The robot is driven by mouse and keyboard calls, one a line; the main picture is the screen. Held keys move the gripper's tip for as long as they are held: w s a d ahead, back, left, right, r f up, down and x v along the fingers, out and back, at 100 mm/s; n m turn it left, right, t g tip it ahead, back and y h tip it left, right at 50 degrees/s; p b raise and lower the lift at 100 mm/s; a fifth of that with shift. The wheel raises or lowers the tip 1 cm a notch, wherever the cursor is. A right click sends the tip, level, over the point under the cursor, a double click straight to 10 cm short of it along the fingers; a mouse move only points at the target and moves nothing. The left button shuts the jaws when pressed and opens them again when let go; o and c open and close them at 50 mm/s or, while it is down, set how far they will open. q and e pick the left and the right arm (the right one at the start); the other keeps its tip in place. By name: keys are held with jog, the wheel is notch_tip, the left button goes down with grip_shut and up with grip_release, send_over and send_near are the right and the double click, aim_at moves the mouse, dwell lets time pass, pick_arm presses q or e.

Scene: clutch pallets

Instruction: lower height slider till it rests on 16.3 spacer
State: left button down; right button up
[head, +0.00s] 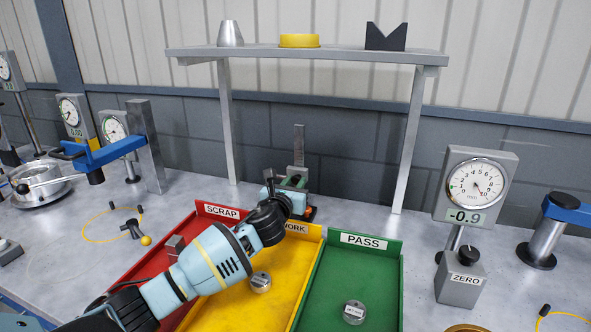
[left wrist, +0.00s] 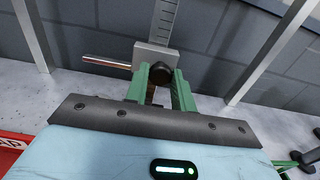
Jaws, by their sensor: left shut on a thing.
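The height slider (left wrist: 155,55) is a grey block with a dark round knob (left wrist: 160,74), on an upright graduated scale (left wrist: 166,20). The scale also shows in the head view (head: 299,146), behind the trays. My left gripper (head: 292,182) reaches it from the front. In the left wrist view its green fingers (left wrist: 160,88) stand on either side of the knob, shut on the slider. The 16.3 spacer cannot be made out; my gripper hides the area under the slider, so I cannot tell the gap there. My right gripper is not in view.
Red SCRAP (head: 208,222), yellow REWORK (head: 310,250) and green PASS (head: 392,290) trays lie in front, with small metal parts in them. A shelf (head: 310,55) stands over the gauge on two legs. A dial gauge (head: 476,188) reading -0.9 stands right.

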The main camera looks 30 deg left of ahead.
pick_arm(q)
notch_tip(320, 180, down, 4)
jog(key=shift+f+b, duration=0.1)
jog(key=shift+b, duration=0.3)
jog(key=c, duration=1.2)
grip_release()
jog(key=shift+w, duration=0.1)
jog(key=shift+o, duration=0.2)
jog(key=v, duration=0.8)
jog(key=shift+p, duration=0.45)
jog(key=shift+w+a, duration=0.1)
jog(key=shift+a, duration=0.05)
